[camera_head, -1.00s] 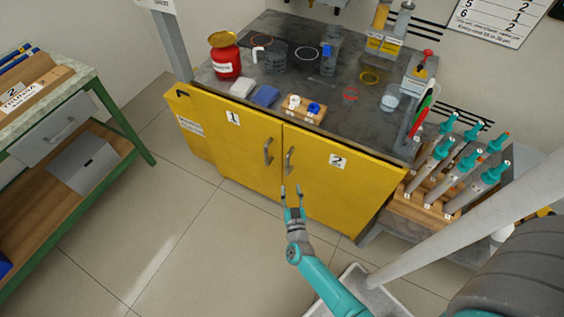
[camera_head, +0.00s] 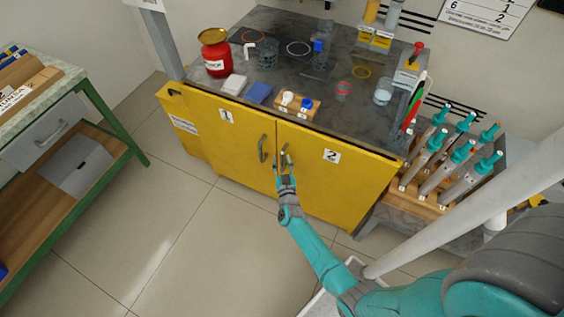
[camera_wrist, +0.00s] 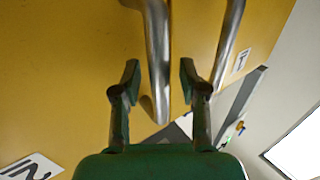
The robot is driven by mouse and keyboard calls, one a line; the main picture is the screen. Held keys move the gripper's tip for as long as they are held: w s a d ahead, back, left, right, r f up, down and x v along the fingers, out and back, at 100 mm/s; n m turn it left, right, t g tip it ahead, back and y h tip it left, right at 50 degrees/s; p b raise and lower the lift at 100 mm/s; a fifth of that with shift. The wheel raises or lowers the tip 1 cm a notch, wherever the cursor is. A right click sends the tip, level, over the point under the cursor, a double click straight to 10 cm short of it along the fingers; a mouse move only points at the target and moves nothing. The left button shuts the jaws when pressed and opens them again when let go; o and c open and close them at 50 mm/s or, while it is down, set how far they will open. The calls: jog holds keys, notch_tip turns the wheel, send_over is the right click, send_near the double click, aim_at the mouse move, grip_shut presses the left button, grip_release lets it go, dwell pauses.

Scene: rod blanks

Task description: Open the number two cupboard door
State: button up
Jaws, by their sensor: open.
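The yellow number two door (camera_head: 335,185) is shut, with a "2" label (camera_head: 331,155). Its metal bar handle (camera_head: 285,150) is near its left edge. My gripper (camera_head: 283,164) is open at this handle. In the wrist view the handle (camera_wrist: 157,50) runs through the gap between my two open fingertips (camera_wrist: 160,72). I cannot tell whether either finger touches it. The number one door (camera_head: 225,140) is also shut. Its handle (camera_head: 263,148) is just left of my gripper, and it also shows in the wrist view (camera_wrist: 228,40), outside my fingers.
The dark cupboard top (camera_head: 290,75) holds a red jar (camera_head: 217,55), beakers and a small wooden block (camera_head: 298,106). A rack of teal-topped tools (camera_head: 445,165) stands right of the cupboard. A green-framed bench (camera_head: 95,85) is at left. The floor (camera_head: 185,240) in front is clear.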

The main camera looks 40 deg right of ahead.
grip_shut()
